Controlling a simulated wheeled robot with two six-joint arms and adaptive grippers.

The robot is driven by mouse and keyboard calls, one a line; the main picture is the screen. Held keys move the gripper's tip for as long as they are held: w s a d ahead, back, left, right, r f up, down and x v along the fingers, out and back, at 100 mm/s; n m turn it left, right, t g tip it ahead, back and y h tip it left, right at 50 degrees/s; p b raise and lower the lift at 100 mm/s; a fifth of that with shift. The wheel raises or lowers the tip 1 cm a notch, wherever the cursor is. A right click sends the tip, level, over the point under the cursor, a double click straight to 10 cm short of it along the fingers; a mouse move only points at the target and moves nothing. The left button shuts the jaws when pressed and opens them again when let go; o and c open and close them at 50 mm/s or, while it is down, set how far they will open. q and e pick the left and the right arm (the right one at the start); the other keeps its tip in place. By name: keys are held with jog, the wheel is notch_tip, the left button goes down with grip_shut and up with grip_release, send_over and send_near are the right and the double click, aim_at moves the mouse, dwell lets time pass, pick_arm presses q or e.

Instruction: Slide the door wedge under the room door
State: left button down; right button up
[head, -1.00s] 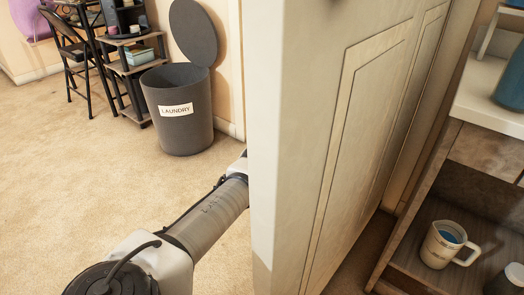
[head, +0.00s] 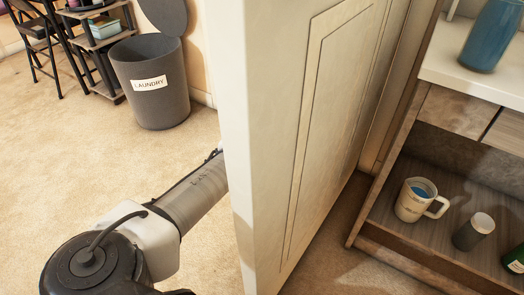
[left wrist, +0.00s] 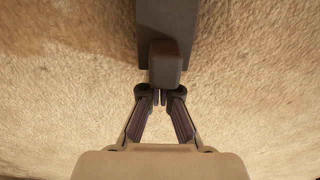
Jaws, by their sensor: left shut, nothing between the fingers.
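The room door (head: 330,120) stands open as a pale panelled slab, its near edge vertical in the middle of the head view. The dark grey door wedge (left wrist: 167,22) lies on the carpet at the top middle of the left wrist view, with a blocky end toward me. My left gripper (left wrist: 160,97) is shut and empty, its fingertips right at that end; I cannot tell whether they touch. In the head view my left arm reaches behind the door edge, which hides the gripper and wedge. My right gripper is not in view.
A grey laundry bin (head: 152,90) with its lid up stands at the back left, near a shelf rack (head: 103,55) and a dark folding chair (head: 35,40). Right of the door is a wooden cabinet with a mug (head: 411,204) inside. Carpet on the left is open.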

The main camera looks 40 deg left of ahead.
pick_arm(q)
notch_tip(320, 180, up, 12)
dwell(0.4)
